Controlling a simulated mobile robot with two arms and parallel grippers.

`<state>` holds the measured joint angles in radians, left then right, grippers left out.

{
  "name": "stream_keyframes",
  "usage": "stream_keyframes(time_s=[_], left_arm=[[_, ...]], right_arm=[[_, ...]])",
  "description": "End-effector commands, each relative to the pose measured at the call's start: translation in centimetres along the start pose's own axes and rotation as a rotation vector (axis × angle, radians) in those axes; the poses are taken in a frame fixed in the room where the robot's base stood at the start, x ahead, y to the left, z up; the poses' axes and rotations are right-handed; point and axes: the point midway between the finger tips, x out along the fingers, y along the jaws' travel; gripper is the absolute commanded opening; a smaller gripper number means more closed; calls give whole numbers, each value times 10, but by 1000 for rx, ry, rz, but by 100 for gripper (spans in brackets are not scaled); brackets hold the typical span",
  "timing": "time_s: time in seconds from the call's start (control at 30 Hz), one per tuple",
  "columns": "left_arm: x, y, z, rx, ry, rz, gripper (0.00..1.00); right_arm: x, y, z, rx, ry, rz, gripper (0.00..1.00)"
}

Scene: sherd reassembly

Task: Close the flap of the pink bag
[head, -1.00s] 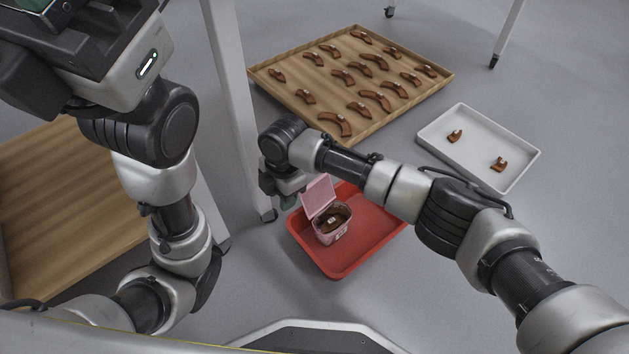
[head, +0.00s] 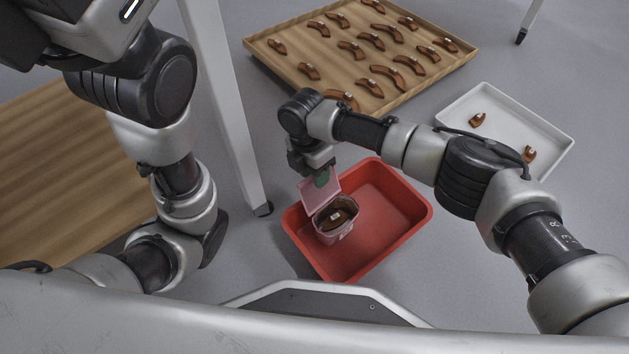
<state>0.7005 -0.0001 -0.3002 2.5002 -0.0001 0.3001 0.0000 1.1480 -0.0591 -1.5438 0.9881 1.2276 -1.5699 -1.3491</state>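The pink bag (head: 338,235) stands in the near-left part of the red tray (head: 375,220). Its mouth is open, and a brown sherd (head: 334,219) with a white label shows inside. The pink flap (head: 318,196) stands up at the bag's far left side. My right gripper (head: 322,180) points down at the flap's upper edge, with a green fingertip showing there. Whether it touches the flap, and whether its fingers are open or shut, I cannot tell. My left arm shows at the left, but its gripper is out of view.
A wooden tray (head: 300,52) with several labelled brown sherds lies at the back. A white tray (head: 500,125) with two sherds lies at the right. A white table leg (head: 228,110) stands left of the red tray, with a wooden surface (head: 60,180) further left.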

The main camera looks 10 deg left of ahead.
Motion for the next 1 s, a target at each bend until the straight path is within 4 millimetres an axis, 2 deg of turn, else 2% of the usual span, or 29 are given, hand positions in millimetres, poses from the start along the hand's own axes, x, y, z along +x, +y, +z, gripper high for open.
stream_keyframes(time_s=[0.1,0.4,0.67,1.0], left_arm=[[-7,2,-2,0,0,0,43],[-6,2,-2,0,1,1,43],[-6,2,-2,0,1,1,43],[-4,1,-2,0,0,1,43]], right_arm=[[10,0,0,0,0,1,39],[10,0,0,0,1,1,39],[10,0,0,0,1,1,1],[10,-1,0,0,1,3,0]])
